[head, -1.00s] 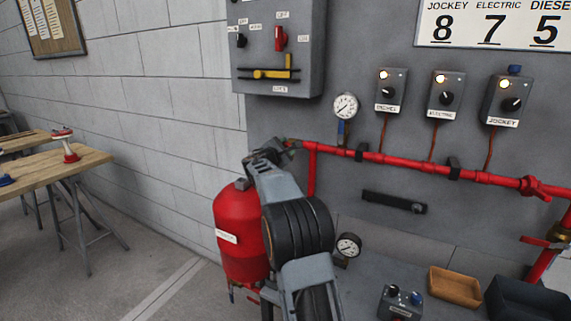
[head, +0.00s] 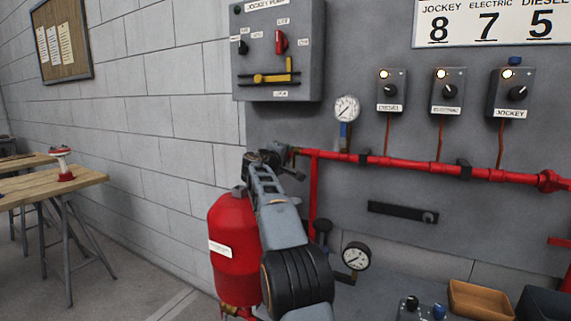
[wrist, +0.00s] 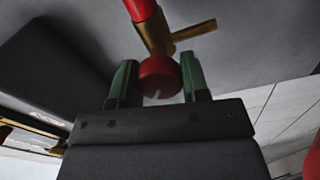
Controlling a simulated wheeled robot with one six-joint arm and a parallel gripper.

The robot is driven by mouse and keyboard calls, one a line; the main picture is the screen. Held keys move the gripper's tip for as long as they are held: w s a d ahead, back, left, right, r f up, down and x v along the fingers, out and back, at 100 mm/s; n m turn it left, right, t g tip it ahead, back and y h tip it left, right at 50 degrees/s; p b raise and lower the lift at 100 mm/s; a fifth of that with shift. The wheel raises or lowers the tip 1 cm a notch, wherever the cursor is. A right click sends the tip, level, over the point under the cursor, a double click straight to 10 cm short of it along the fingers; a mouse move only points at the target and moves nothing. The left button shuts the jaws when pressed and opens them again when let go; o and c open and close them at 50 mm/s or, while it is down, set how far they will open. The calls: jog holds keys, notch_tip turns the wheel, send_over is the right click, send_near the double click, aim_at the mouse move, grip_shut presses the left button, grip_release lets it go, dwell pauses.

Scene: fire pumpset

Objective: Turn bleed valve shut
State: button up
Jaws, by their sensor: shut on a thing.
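The bleed valve has a brass body (wrist: 156,38) at the end of a red pipe, with a short brass side spout and a round red knob (wrist: 160,72), in the wrist view. The knob carries a pale line mark. My gripper (wrist: 158,80) has its green fingers on either side of the knob and is shut on it. In the head view my gripper (head: 268,160) is at the left end of the red pipe, above the red tank, and largely hides the valve; the knob cannot be made out there.
A grey jockey pump panel (head: 278,50) hangs above my gripper. A red tank (head: 232,245) stands just below. The red pipe (head: 400,163) runs right along the wall, with a gauge (head: 346,109) above it. A wooden table (head: 60,183) stands at the left.

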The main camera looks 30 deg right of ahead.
jog(key=m+b, duration=0.2)
jog(key=m, duration=0.3)
jog(key=shift+m+b, duration=0.3)
jog(key=shift+b, duration=0.1)
jog(key=shift+m+b, duration=0.7)
jog(key=shift+m, duration=1.5)
jog(key=shift+r+m, duration=0.15)
jog(key=shift+m, duration=0.15)
jog(key=o, duration=0.9)
jog(key=shift+s+a+f+b, duration=0.2)
jog(key=shift+a+b, duration=0.1)
jog(key=shift+b, duration=0.1)
jog(key=b+v, duration=0.4)
jog(key=v, duration=0.9)
jog(key=shift+r+b, duration=0.1)
jog(key=shift+b, duration=0.2)
